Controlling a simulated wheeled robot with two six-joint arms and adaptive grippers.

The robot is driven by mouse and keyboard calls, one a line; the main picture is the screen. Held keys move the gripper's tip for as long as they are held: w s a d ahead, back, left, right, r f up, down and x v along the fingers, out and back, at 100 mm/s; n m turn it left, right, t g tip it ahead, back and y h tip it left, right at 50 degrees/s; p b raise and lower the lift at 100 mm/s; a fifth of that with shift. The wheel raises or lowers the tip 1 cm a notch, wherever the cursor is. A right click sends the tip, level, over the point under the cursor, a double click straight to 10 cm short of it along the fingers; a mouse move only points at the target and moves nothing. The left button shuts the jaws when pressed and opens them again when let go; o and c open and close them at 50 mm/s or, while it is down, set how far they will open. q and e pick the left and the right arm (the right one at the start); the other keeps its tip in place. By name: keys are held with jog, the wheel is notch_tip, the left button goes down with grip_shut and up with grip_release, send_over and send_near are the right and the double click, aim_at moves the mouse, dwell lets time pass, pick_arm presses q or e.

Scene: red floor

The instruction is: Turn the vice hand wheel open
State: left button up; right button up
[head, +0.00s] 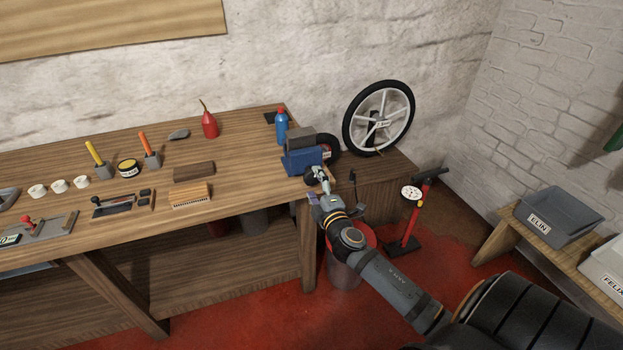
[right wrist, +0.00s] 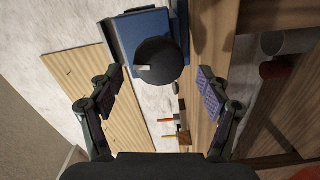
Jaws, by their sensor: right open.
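The blue vice (head: 302,162) with a grey block-like top stands at the right end of the workbench. Its dark round hand wheel (head: 309,178) faces the bench's front edge and is partly hidden by my right gripper (head: 321,181) in the head view. In the right wrist view the black hand wheel (right wrist: 158,62) with a small light mark sits before the blue vice body (right wrist: 128,35). My right gripper (right wrist: 160,92) is open, one finger on each side of the wheel's line, with visible gaps and nothing between the pads. My left gripper is not in view.
A blue bottle (head: 281,125) stands behind the vice. A spoked wheel (head: 379,118) leans at the wall. A red floor pump (head: 410,222) and a bin (head: 345,270) stand near my right arm.

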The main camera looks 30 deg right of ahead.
jog(key=v, duration=0.4)
jog(key=shift+s, duration=0.25)
jog(key=s+d+f+m+g, duration=0.2)
jog(key=f+g, duration=0.1)
jog(key=f, duration=0.8)
jog(key=s+d+f+m+g, duration=0.2)
jog(key=d+f, duration=0.1)
jog(key=f, duration=0.7)
jog(key=s+a+f+m+g+y+p, duration=0.1)
jog(key=s+f+m+g, duration=0.15)
jog(key=s+f, duration=0.55)
jog(key=s+a+f+m+g+p, duration=0.1)
jog(key=s+f+g, duration=0.3)
jog(key=f, duration=0.7)
jog(key=s+a+f+m+g+y, duration=0.1)
jog(key=s+a+f, duration=0.2)
jog(key=s, duration=0.5)
jog(key=s+a+f+m+g, duration=0.2)
jog(key=s+f, duration=0.4)
jog(key=s, duration=0.3)
jog(key=s+a+f+m+g+y, duration=0.1)
jog(key=s+a+f, duration=0.3)
jog(key=s, duration=0.5)
jog(key=shift+a+f+m+g+y, duration=0.3)
jog(key=shift+a+m+g, duration=0.05)
jog(key=shift+m, duration=0.4)
